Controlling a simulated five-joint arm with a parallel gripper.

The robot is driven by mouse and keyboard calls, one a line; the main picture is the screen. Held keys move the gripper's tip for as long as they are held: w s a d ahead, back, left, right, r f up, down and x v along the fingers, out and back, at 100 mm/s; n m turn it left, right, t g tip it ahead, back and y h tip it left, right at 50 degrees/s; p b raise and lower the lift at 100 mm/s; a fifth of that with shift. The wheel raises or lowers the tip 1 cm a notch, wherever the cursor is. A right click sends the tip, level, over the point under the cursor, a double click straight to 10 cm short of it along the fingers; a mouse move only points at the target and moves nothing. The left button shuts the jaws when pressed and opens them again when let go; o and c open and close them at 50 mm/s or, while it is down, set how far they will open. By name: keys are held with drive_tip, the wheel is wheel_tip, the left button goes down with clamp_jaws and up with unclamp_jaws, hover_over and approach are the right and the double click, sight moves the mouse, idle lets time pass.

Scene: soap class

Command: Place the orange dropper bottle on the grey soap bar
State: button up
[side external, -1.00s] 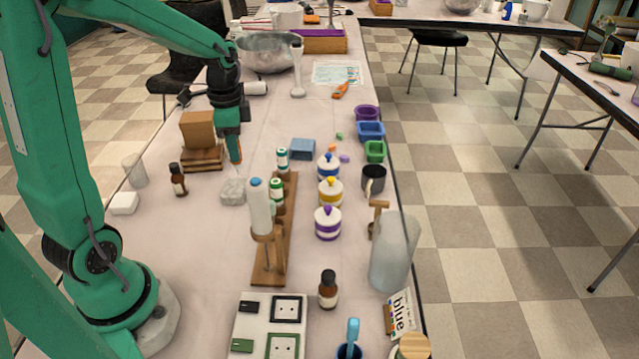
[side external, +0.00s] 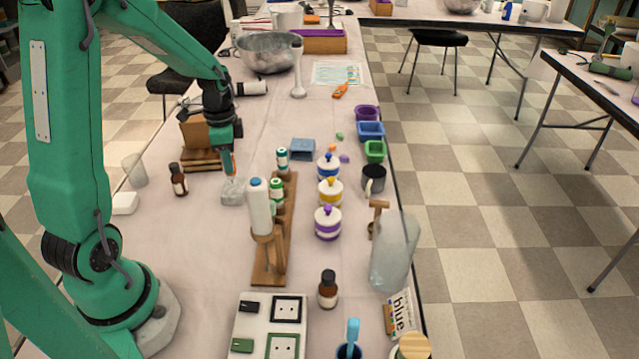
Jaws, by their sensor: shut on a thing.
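My gripper (side external: 230,154) points down over the table, shut on the orange dropper bottle (side external: 234,166). Only a narrow orange strip of the bottle shows beside and below the finger; the rest is hidden. The grey soap bar (side external: 232,192) is a rough pale block lying on the table. The lower end of the orange strip is at the far upper edge of the soap bar in the picture. I cannot tell whether the two touch.
A brown bottle (side external: 178,180) stands left of the soap bar. A wooden rack (side external: 264,272) with white bottles stands close on its right. Stacked wooden boards (side external: 203,160) and a blue block (side external: 303,149) lie behind. Bare table lies in front of the soap.

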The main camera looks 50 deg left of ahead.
drive_tip(key=shift+f, duration=0.3)
drive_tip(key=shift+f, duration=0.15)
drive_tip(key=o, duration=1)
drive_tip(key=shift+c, duration=0.2)
wheel_tip(320, 180, up, 12)
drive_tip(key=shift+r, duration=0.2)
drive_tip(key=shift+d, duration=0.1)
